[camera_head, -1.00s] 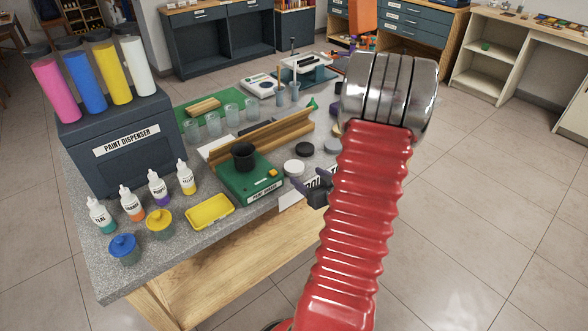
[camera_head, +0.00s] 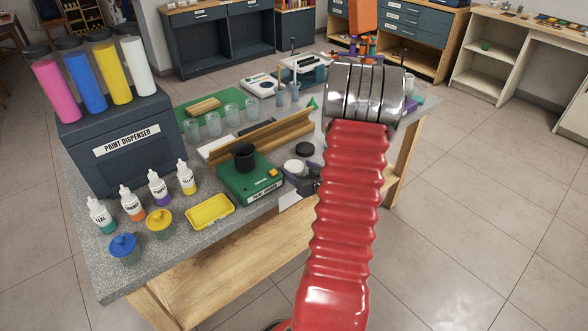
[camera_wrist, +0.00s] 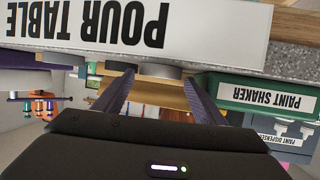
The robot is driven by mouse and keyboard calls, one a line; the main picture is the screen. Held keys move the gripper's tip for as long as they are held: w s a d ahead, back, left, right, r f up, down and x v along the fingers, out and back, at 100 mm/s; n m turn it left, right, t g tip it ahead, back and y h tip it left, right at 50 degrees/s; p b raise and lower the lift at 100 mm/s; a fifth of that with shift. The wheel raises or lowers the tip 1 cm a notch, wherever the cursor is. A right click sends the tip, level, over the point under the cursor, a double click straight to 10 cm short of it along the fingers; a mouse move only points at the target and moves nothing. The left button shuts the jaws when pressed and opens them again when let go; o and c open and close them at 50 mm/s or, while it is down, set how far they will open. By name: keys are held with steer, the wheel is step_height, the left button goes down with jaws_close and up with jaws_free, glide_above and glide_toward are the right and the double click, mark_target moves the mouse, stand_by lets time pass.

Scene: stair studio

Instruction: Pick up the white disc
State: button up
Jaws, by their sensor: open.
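The white disc (camera_head: 293,166) lies on the grey table top in the head view, just right of the green paint shaker. A black disc (camera_head: 305,149) lies behind it. My gripper (camera_head: 303,187) is dark and partly hidden by my red arm, at the table's front edge near the white disc. In the wrist view, which is upside down, my gripper (camera_wrist: 160,82) is open, with its two fingers spread apart. A greyish disc edge (camera_wrist: 158,71) shows between and beyond the fingers; I cannot tell whether it is the white disc. Nothing is visibly held.
The paint shaker (camera_head: 246,186) with a black cup stands left of the discs. A wooden rail (camera_head: 262,135) runs behind. The "POUR TABLE" sign (camera_wrist: 210,30) is close to the fingers. A yellow tray (camera_head: 210,211) and several bottles stand farther left.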

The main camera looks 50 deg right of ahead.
steer(key=shift+x, duration=1.05)
steer(key=c, duration=0.8)
